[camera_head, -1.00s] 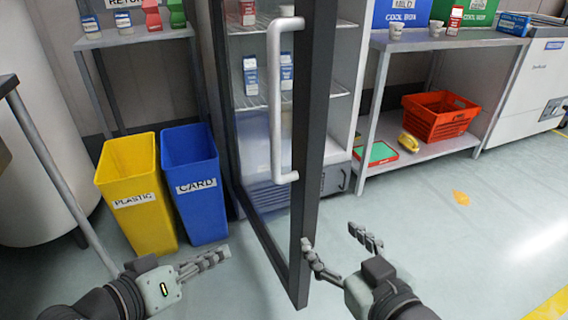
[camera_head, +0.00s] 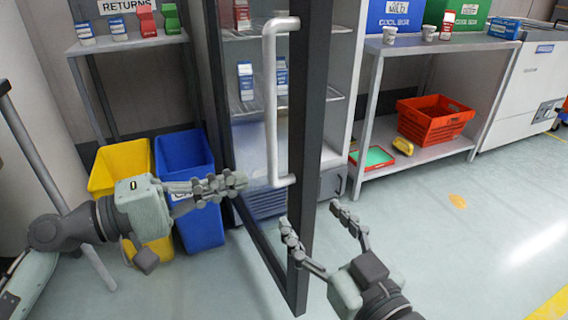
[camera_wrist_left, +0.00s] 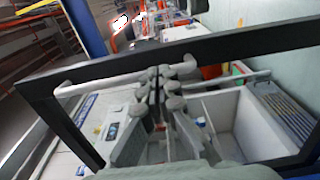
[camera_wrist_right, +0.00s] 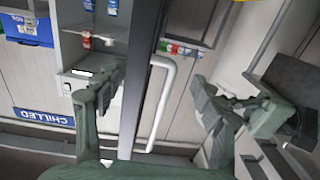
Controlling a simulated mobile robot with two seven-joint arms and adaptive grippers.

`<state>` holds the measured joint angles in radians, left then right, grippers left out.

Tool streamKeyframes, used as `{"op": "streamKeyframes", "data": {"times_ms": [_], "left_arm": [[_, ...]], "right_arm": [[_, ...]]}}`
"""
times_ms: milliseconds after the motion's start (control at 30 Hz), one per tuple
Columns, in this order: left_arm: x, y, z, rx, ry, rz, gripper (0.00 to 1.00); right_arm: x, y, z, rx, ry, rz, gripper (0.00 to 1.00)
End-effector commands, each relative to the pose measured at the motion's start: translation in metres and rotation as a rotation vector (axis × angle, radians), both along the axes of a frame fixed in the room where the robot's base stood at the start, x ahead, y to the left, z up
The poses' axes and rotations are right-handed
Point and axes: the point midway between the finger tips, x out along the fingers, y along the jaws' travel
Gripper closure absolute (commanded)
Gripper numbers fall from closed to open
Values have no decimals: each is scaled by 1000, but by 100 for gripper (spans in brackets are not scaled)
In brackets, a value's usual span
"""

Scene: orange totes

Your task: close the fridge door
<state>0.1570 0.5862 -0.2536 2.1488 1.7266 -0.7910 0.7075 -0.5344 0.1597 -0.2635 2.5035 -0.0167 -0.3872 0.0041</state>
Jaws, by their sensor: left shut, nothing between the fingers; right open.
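The fridge door (camera_head: 299,150) stands open, its dark frame jutting out towards me, with a long pale handle (camera_head: 271,110) on it. Behind it the fridge (camera_head: 330,105) shows shelves with several cartons. My left gripper (camera_head: 240,184) is shut and empty, on the left side of the door, near the handle's lower end in the picture. In the left wrist view its fingers (camera_wrist_left: 160,85) overlap the door frame; I cannot tell if they touch. My right gripper (camera_head: 312,212) is open near the door's free edge. The right wrist view shows the dark frame (camera_wrist_right: 140,80) between its spread fingers.
Yellow (camera_head: 115,170) and blue (camera_head: 190,160) bins stand left of the fridge, partly behind my left arm. A shelf unit at right holds an orange basket (camera_head: 433,120), a green-and-red tray (camera_head: 372,157) and cool boxes. The floor at front right is clear.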

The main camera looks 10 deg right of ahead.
Motion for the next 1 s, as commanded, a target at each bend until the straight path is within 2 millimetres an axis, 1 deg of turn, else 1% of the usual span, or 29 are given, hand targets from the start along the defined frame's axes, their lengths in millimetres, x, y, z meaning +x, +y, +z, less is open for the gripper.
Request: {"op": "streamKeyframes", "data": {"times_ms": [33, 200, 300, 400, 600, 1000], "left_arm": [[4, -12, 3, -3, -3, -2, 100], [16, -46, 3, -2, -2, -2, 100], [22, -62, 2, -2, -3, -1, 100], [27, -74, 1, -1, -1, 0, 100], [31, -86, 0, 1, -2, 1, 100], [31, -87, 0, 1, -1, 2, 100]], "right_arm": [[1, -4, -6, -16, 32, -7, 31], [0, -14, -28, -63, 130, -27, 31], [-1, -20, -37, -81, 171, -38, 31], [-1, -23, -44, -94, 200, -43, 31], [-2, -26, -49, -104, 225, -48, 31], [-3, -26, -50, -105, 228, -49, 31]]}}
